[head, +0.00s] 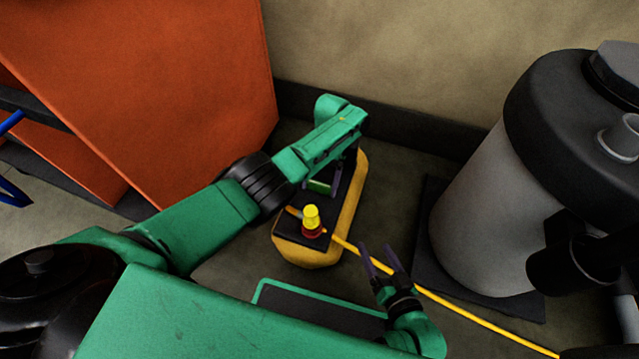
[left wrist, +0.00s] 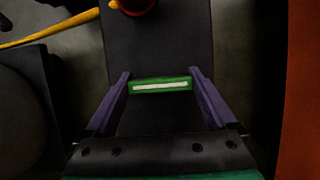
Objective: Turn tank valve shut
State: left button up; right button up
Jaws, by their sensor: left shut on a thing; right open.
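The yellow tank (head: 350,205) lies on the floor with a dark plate on top. A green valve handle (head: 319,187) with a white stripe sits on that plate; it also shows in the left wrist view (left wrist: 160,85). My left gripper (head: 323,188) reaches down over the tank and is shut on the handle, one purple finger at each end of it. In the left wrist view the handle lies crosswise between the fingers (left wrist: 161,88). A yellow knob on a red base (head: 311,217) stands on the plate nearer me. My right gripper (head: 377,258) is open and empty, right of the tank.
A yellow hose (head: 450,301) runs from the red base across the floor to the lower right. A large grey cylinder with a black top (head: 475,210) stands at right on a dark mat. An orange panel (head: 200,90) stands at left. A wall closes off the back.

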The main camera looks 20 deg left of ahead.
pick_arm(q)
jog(key=o, duration=1.1)
jog(key=shift+c, duration=0.2)
